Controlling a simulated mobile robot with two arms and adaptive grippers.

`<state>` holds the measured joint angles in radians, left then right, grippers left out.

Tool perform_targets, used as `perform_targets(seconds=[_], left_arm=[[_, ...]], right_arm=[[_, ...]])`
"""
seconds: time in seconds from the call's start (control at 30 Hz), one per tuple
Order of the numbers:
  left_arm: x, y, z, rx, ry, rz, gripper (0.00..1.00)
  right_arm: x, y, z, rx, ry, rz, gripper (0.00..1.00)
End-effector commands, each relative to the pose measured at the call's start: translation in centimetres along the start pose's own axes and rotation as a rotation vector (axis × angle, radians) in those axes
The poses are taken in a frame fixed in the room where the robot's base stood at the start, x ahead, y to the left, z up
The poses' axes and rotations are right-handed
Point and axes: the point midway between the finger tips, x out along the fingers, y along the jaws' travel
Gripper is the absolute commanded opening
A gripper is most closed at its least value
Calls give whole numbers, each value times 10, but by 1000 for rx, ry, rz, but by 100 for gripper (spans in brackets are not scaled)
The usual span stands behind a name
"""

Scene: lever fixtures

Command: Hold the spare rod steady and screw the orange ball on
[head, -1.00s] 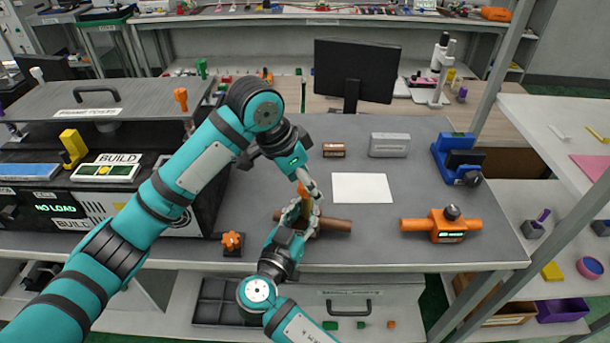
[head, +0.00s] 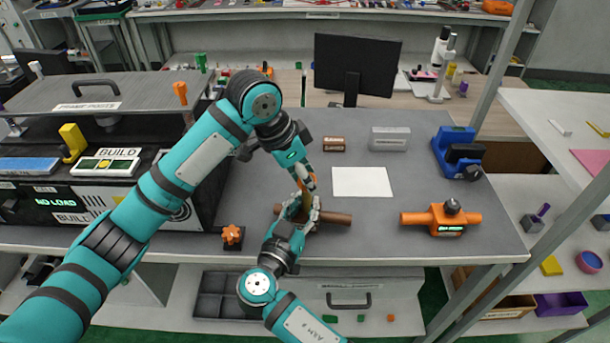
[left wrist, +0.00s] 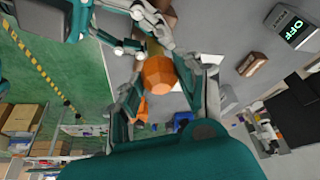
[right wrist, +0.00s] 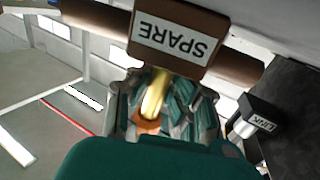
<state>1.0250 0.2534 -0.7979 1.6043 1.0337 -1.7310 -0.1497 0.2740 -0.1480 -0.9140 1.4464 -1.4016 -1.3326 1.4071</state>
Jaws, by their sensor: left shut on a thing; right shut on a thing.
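The orange ball (left wrist: 160,75) is between the fingers of my left gripper (head: 307,182), which is shut on it from above. The brass-coloured spare rod (right wrist: 154,95) shows between the fingers of my right gripper (head: 303,212), which is shut on it lower down. In the left wrist view the ball lies in line with the rod's end; the thread between them is hidden. The rod is at a brown holder labelled SPARE (right wrist: 178,38), whose brown side bar also shows in the head view (head: 336,218).
An orange fixture (head: 444,220) stands to the right, a blue one (head: 458,155) behind it. A white sheet (head: 362,182) lies beside the grippers. A small orange knob piece (head: 232,236) sits near the front edge, next to the dark NO LOAD machine (head: 100,205).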

Motion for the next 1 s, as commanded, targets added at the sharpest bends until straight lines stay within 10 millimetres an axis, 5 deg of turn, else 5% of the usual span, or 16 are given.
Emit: perform_targets(seconds=[0.27, 0.3, 0.47, 0.77, 1.0], left_arm=[[0, -2, -1, 317, 0, 133, 0], [0, -1, 0, 310, 1, 129, 41], [0, -1, 0, 307, 0, 126, 61], [-2, -2, 0, 305, 1, 125, 62], [-34, -6, -2, 306, 2, 121, 62]], right_arm=[[0, 0, 0, -1, 1, -1, 0], [0, 0, 0, -1, 1, -1, 0], [0, 0, 0, -1, 0, 0, 0], [0, 0, 0, -1, 1, 0, 0], [0, 0, 0, -1, 0, 0, 0]])
